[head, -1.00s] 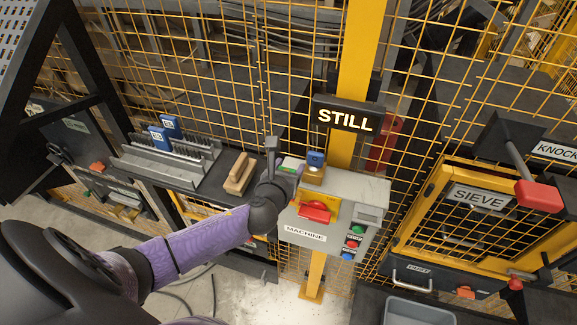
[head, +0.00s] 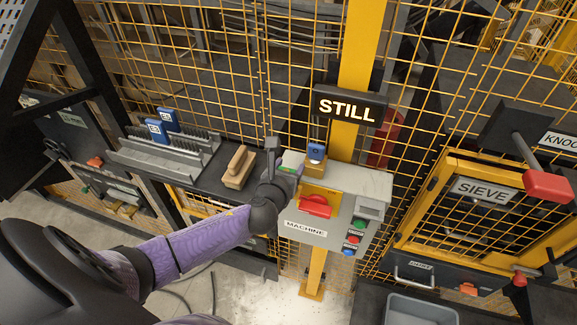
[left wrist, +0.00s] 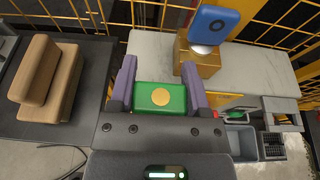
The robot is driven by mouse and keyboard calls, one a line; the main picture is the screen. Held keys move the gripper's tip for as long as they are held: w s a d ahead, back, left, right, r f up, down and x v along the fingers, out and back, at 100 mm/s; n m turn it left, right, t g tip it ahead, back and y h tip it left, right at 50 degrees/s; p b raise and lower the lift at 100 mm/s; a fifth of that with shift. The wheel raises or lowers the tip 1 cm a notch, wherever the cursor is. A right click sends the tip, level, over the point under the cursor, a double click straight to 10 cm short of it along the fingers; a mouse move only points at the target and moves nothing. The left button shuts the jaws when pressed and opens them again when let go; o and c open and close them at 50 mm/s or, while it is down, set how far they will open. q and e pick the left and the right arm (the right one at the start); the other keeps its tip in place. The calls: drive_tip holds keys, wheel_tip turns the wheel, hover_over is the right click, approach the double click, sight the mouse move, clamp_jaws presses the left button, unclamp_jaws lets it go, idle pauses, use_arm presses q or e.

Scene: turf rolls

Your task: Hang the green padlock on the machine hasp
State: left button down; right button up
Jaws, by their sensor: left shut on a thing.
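My left gripper (head: 287,169) is at the upper left corner of the grey machine box (head: 368,183). In the left wrist view its purple fingers (left wrist: 158,92) are shut on the green padlock (left wrist: 160,97), which has a round gold disc on its face. The padlock's shackle cannot be made out. A blue padlock with a brass-coloured block (left wrist: 198,62) stands on top of the box, right of my gripper; it also shows in the head view (head: 316,152). A red switch handle (head: 316,206) is on the box front. The hasp cannot be made out clearly. My right gripper is not in view.
A wooden brush (head: 238,168) lies on the dark shelf left of my gripper. A grey rack (head: 165,155) with blue tags stands farther left. A yellow mesh fence and post (head: 360,60) rise behind the box. A STILL sign (head: 347,107) hangs above.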

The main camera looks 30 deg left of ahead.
use_arm(q)
drive_tip(key=shift+f+b, duration=0.8)
drive_tip(key=shift+f, duration=0.2)
unclamp_jaws()
drive_tip(key=p+v, duration=0.1)
drive_tip(key=v, duration=0.9)
